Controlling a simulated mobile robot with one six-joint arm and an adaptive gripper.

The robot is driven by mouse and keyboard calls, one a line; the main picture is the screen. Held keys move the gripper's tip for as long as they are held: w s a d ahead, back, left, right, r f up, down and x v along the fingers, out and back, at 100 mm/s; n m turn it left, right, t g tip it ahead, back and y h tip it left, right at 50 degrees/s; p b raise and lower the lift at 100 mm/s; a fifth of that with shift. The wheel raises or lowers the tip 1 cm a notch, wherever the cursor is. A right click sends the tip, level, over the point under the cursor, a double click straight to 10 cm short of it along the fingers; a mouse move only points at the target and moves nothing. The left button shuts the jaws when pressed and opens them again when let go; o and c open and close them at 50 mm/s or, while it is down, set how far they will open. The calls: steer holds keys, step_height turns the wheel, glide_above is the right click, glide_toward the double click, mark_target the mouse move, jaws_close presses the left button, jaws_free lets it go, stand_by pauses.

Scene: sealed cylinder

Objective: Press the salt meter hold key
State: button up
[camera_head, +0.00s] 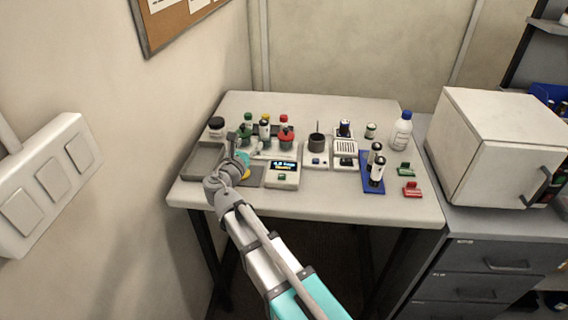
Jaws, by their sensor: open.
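A white meter (284,183) with a lit blue display stands at the front middle of the table, and I take it to be the salt meter. A small green key (282,177) sits on its face below the display; its label is too small to read. My gripper (250,155) is over the table just left of the meter, apart from the key. My wrist hides part of the gripper and the things under it, and the fingertips are hard to make out.
A grey tray (201,160) lies to the left. Several coloured-cap bottles (285,138) stand behind the meter. To the right are a dark cup on a white base (317,160), a blue rack (371,186) with dark-capped vials, and a red holder (412,190).

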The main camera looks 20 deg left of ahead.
jaws_close()
stand_by(1.4)
